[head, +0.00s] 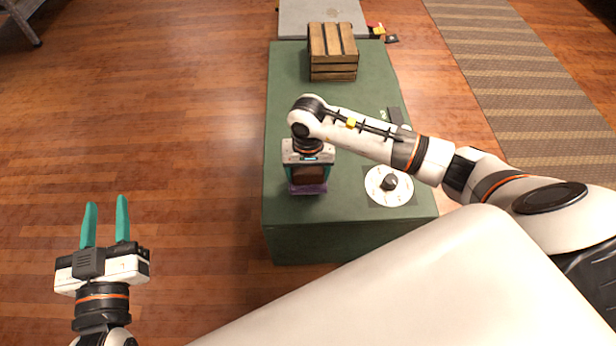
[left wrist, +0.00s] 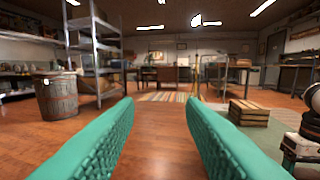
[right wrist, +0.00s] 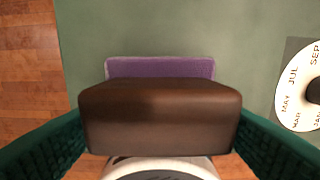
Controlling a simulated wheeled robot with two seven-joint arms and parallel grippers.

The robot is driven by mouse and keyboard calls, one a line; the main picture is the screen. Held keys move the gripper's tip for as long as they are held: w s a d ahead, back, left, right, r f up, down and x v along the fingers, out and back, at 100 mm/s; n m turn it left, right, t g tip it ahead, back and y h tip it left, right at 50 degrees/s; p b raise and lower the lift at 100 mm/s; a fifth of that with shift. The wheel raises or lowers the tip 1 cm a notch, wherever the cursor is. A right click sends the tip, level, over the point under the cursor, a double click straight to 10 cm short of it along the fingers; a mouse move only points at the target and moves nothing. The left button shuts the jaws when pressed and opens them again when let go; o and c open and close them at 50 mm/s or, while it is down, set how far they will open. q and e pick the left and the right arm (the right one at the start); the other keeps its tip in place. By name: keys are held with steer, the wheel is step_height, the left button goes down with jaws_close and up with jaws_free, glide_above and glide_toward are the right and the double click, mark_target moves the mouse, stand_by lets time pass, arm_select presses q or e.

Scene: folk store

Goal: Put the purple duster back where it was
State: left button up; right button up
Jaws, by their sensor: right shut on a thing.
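The purple duster has a dark brown block handle (right wrist: 160,115) and a purple pad (right wrist: 160,67) below it. In the head view its purple pad (head: 308,188) shows under my right gripper (head: 308,176), near the left edge of the green table (head: 290,110). My right gripper is shut on the brown handle, with a teal finger on each side. I cannot tell whether the pad touches the table. My left gripper (head: 106,222) is open and empty over the wooden floor, left of the table.
A slatted wooden crate (head: 333,52) stands at the table's far end. A white month dial (head: 389,186) with a dark knob lies right of the duster. A small dark object (head: 394,115) lies near the right edge. The table's left middle is clear.

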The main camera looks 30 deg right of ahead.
steer(key=shift+f, duration=0.9)
arm_select(q)
step_height(320, 180, up, 2)
steer(key=shift+s+d+t, duration=0.1)
steer(key=shift+d+t, duration=0.05)
steer(key=shift+t, duration=0.65)
steer(key=shift+r+h, duration=0.15)
steer(key=shift+h, duration=0.15)
arm_select(e)
steer(key=shift+f, duration=0.1)
steer(key=o, duration=0.9)
arm_select(q)
steer(key=shift+r+t, duration=0.2)
steer(key=shift+t, duration=0.1)
arm_select(e)
steer(key=shift+o, duration=0.2)
